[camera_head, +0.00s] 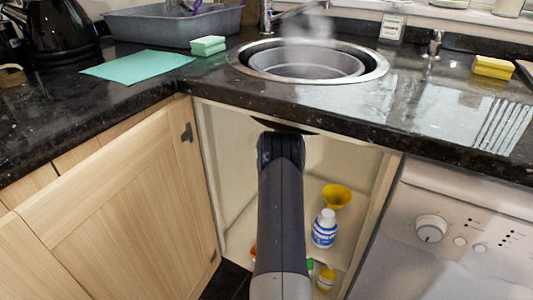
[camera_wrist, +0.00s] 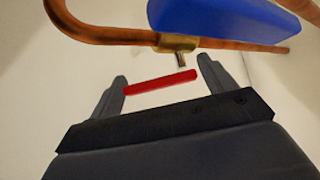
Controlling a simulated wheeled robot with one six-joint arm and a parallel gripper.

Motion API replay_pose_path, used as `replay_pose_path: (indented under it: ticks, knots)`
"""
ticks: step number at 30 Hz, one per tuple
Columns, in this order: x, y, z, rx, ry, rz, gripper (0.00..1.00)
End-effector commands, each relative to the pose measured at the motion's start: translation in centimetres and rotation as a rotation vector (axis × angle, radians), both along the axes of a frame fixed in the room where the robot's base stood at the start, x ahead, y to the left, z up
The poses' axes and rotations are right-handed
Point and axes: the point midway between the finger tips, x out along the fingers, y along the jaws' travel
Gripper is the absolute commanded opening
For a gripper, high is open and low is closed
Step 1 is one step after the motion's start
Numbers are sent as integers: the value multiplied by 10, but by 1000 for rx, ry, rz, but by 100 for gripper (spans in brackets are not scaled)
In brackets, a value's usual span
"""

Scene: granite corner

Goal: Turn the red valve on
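The red valve handle (camera_wrist: 160,82) shows in the wrist view as a red bar below a brass valve body (camera_wrist: 177,43) on a copper pipe (camera_wrist: 110,34). My gripper (camera_wrist: 162,69) is open. Its two dark fingers stand apart, one near each end of the red bar. The bar's left end overlaps the left finger in the picture; I cannot tell whether they touch. A small gap shows between the bar's right end and the right finger. In the head view my arm reaches into the open cupboard under the sink, and the gripper and valve are hidden.
A blue object (camera_wrist: 225,14) sits just behind the pipe. In the cupboard (camera_head: 240,225) stand a white-and-blue bottle (camera_head: 324,230), a yellow funnel (camera_head: 336,195) and a yellow container (camera_head: 326,279). The cupboard door (camera_head: 130,205) is open at left; a white appliance (camera_head: 450,235) stands at right.

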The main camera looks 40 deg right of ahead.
Motion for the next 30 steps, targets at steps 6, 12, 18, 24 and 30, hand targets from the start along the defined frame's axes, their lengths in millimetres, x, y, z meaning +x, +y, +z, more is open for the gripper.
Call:
replay_pose_path:
  ticks: [6,12,18,24,30]
  knots:
    - [0,0,0,0,0,0,60]
    - [0,0,0,0,0,0,44]
    - [-1,0,-1,5,-15,-1,44]
    - [-2,-1,-3,26,-91,-2,44]
    - [-5,-2,-4,65,-229,-1,44]
